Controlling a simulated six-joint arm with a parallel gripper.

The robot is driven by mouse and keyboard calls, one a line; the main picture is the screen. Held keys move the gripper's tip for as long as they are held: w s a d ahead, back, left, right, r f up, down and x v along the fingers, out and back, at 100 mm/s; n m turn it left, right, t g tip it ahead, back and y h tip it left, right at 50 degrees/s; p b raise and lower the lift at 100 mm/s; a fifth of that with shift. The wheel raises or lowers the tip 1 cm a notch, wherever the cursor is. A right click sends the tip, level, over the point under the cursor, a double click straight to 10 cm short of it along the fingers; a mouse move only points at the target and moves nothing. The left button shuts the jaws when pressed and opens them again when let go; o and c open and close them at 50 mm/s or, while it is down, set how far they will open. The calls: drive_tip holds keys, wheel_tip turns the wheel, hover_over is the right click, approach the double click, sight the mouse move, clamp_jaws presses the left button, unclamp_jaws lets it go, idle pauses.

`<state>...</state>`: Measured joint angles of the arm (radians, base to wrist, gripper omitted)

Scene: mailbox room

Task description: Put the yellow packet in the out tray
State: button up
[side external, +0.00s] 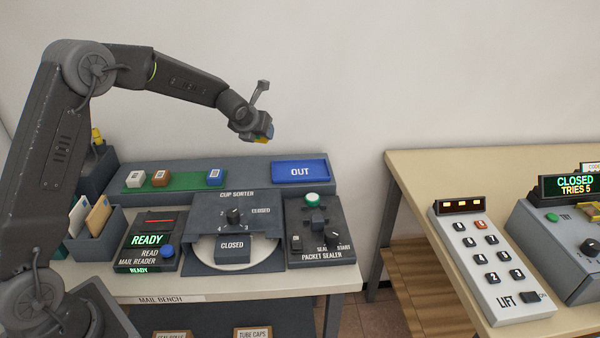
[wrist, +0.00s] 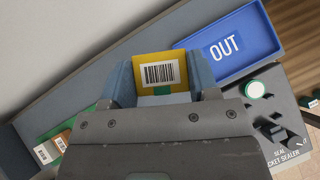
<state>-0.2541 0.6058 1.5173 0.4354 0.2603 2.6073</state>
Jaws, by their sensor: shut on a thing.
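The yellow packet (wrist: 164,61), with a white barcode label, is held between the fingers of my gripper (wrist: 165,75) in the wrist view. The out tray (side external: 300,171) is a shallow blue tray marked OUT at the right end of the bench's back shelf. It looks empty. My gripper is above and to the left of it in the side view. In the wrist view the tray (wrist: 259,60) lies to the right of the packet.
A green strip (side external: 185,180) holds a white, a brown and a blue item on the back shelf. The mail reader (side external: 150,241), cup sorter (side external: 235,225) and packet sealer (side external: 320,235) stand in front. A second table with a keypad is at the right.

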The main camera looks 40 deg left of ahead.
drive_tip(key=shift+w+a+r, duration=0.15)
drive_tip(key=shift+w+a, duration=0.1)
drive_tip(key=shift+a, duration=0.1)
drive_tip(key=w+d+f, duration=0.2)
drive_tip(key=d, duration=0.1)
drive_tip(key=w+d+f, duration=0.2)
drive_tip(key=d, duration=0.1)
drive_tip(key=w+d+f, duration=0.2)
drive_tip(key=d+f, duration=0.1)
drive_tip(key=shift+w+d, duration=0.2)
drive_tip(key=shift+w, duration=0.05)
drive_tip(key=shift+f, duration=1.9)
drive_tip(key=shift+f, duration=0.1)
drive_tip(key=o, duration=1)
drive_tip(key=shift+s+r, duration=0.15)
drive_tip(key=shift+r, duration=0.15)
drive_tip(key=v, duration=1.1)
drive_tip(key=shift+s, duration=0.3)
